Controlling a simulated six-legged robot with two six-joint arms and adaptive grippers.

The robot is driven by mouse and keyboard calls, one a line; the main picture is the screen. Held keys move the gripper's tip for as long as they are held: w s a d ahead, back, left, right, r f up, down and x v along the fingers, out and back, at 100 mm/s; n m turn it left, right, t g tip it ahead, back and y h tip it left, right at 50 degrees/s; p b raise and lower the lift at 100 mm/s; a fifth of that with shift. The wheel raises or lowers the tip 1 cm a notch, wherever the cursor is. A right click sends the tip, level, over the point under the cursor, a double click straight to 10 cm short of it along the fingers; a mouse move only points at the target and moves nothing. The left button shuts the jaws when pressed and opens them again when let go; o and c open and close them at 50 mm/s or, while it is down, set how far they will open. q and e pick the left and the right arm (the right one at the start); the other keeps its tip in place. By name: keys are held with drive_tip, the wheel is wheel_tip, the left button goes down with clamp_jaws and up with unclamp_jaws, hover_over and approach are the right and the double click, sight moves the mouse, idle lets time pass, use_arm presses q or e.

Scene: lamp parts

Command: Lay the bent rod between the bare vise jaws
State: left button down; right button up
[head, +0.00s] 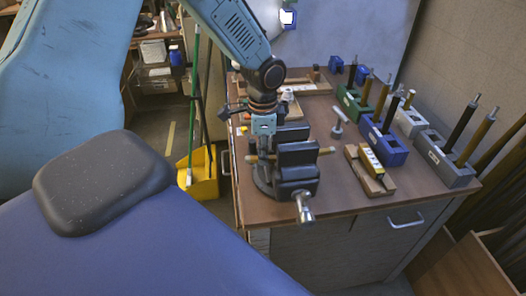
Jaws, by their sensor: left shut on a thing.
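The dark grey vise (297,175) stands at the front left corner of the brown workbench, its handle pointing toward me. A tan rod (327,151) lies across the vise at jaw height, with its right end sticking out past the jaws and its left end showing at the left. Its middle is partly hidden by the jaws, and I cannot make out a bend. My left gripper (264,144) reaches down from above at the left side of the vise and is shut on the rod. The fingertips are small and partly hidden. My right gripper is not in view.
Blue, green and grey blocks (386,146) with upright rods stand along the bench's right side. A wooden holder with a yellow piece (369,163) lies right of the vise. A grey T-shaped part (339,122) lies behind. A yellow dustpan (203,178) stands left of the bench (345,200).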

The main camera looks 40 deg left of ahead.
use_arm(q)
drive_tip(key=shift+f, duration=0.35)
idle(0.3)
drive_tip(key=c, duration=1.3)
unclamp_jaws()
drive_tip(key=shift+o, duration=0.2)
wheel_tip(320, 180, up, 12)
